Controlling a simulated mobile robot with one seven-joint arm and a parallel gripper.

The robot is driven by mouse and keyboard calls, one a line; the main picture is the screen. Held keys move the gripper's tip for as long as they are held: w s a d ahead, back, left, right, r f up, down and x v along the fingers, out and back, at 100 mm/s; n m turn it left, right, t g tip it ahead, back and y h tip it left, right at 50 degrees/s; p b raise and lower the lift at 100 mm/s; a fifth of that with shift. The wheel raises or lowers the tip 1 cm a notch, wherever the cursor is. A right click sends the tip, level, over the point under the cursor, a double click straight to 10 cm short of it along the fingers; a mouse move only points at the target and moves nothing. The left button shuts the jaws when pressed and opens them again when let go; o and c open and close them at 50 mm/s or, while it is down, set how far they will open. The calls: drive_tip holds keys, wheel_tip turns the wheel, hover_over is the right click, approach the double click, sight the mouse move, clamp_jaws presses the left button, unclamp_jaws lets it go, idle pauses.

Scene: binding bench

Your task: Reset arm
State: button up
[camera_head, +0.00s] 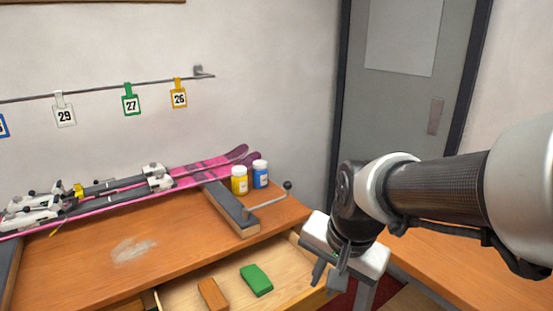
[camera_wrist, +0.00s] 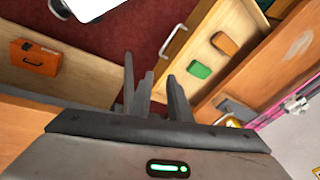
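My gripper (camera_head: 328,274) hangs at the end of my arm on the right of the head view, in front of the bench's right end. In the wrist view its fingers (camera_wrist: 158,88) stand apart with nothing between them, so it is open and empty. The open drawer (camera_head: 185,291) is to its left in the head view. A green block (camera_head: 256,280) and a brown block (camera_head: 212,294) lie in it, apart from each other. In the wrist view, the green block (camera_wrist: 200,69) and brown block (camera_wrist: 224,43) show right of the fingers.
Pink skis (camera_head: 215,166) lie along the back of the bench (camera_head: 80,265). Yellow (camera_head: 239,181) and blue (camera_head: 260,174) jars stand beside a bar-like fixture (camera_head: 231,209). Numbered tags hang from a wall rail (camera_head: 100,92). An orange case (camera_wrist: 35,57) shows left in the wrist view.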

drive_tip(key=s+d+r+n+t+h, duration=0.1)
drive_tip(key=s+d+r+n+t, duration=0.1)
drive_tip(key=s+d+r+n, duration=0.45)
wheel_tip(320, 180, up, 19)
drive_tip(key=s+a+p, duration=0.1)
drive_tip(key=p, duration=1.7)
drive_tip(key=shift+s+a, duration=0.35)
drive_tip(key=shift+a, duration=0.05)
drive_tip(key=shift+f, duration=0.15)
